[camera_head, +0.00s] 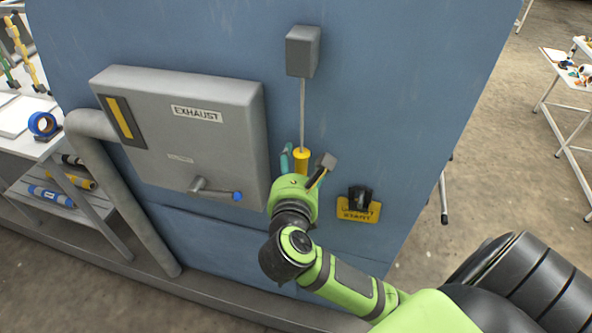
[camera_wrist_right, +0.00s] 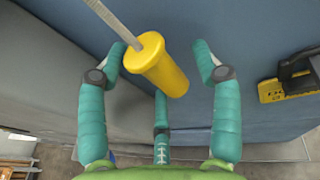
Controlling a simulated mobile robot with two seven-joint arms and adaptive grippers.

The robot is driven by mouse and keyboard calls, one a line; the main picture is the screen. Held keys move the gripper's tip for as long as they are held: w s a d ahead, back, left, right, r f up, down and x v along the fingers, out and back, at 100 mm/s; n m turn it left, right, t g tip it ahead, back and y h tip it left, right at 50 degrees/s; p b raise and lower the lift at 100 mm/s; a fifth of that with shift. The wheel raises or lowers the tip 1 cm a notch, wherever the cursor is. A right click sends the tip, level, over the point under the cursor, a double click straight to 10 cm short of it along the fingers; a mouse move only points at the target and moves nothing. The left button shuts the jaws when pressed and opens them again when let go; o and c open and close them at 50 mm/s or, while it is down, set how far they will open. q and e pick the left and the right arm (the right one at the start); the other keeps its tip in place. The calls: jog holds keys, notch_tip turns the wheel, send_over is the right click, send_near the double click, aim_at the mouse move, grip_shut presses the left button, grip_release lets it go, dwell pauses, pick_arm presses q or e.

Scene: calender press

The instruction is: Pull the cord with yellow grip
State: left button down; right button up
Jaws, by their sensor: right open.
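The cord (camera_head: 302,115) hangs from a grey box (camera_head: 303,51) on the blue panel. Its yellow grip (camera_head: 301,160) is at the lower end, just above my right wrist in the head view. My right gripper (camera_wrist_right: 165,65) is open, with teal fingers on both sides of the yellow grip (camera_wrist_right: 158,68) and a third finger below it in the right wrist view. The fingers look apart from the grip; contact is not clear. In the head view the hand partly hides the grip's lower end. My left gripper is not in view.
A grey exhaust box (camera_head: 185,130) with a blue-tipped lever (camera_head: 215,190) sticks out left of the cord. A yellow plate with a black switch (camera_head: 358,205) is at the lower right. A grey pipe (camera_head: 115,190) runs down the left.

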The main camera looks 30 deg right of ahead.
jog(key=shift+w+d, duration=0.15)
jog(key=shift+w, duration=0.05)
jog(key=c, duration=1.2)
jog(key=shift+f, duration=0.1)
